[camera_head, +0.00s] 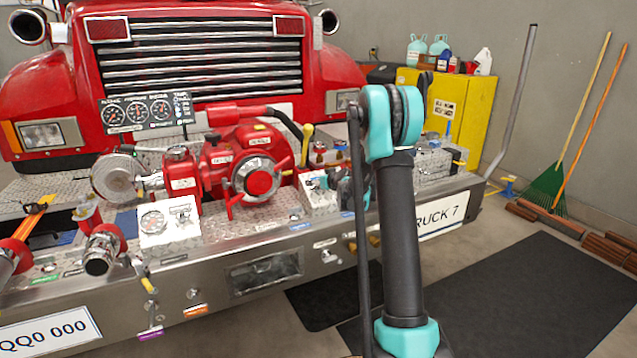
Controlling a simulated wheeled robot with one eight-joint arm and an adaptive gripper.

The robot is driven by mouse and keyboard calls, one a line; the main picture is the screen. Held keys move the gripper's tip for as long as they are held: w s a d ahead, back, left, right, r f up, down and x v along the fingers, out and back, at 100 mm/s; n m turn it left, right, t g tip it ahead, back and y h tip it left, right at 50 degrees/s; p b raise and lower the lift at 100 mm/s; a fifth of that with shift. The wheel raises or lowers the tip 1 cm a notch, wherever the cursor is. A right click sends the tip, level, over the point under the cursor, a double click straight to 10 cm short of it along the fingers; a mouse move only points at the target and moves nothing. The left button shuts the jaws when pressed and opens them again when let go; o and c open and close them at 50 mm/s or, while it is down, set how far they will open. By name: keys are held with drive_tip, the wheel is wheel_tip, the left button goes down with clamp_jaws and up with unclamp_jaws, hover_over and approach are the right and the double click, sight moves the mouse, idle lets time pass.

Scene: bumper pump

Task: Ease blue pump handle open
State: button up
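The red pump (245,165) sits on the metal bumper deck in front of the red truck. No handle that is clearly blue can be made out. A lever with a yellow tip (146,278) hangs at the bumper's front edge, left of centre. My arm stands upright right of centre and covers part of the deck. My gripper (335,186) seems to be partly visible just left of the arm, over the right part of the deck. Its fingers are too small and hidden to read.
A gauge panel (148,111) stands behind the pump. Capped outlets (102,250) crowd the deck's left side. A yellow cabinet (460,105) with jugs on top stands at the back right. The dark mat (540,285) is clear.

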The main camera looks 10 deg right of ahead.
drive_tip(key=shift+s+d+r, duration=0.1)
drive_tip(key=shift+s+r, duration=0.2)
drive_tip(key=shift+r, duration=0.2)
drive_tip(key=shift+s+d+r, duration=0.1)
drive_tip(key=shift+s+r, duration=0.15)
drive_tip(key=shift+r, duration=0.25)
drive_tip(key=o, duration=1.7)
drive_tip(key=v, duration=1.2)
idle(1.3)
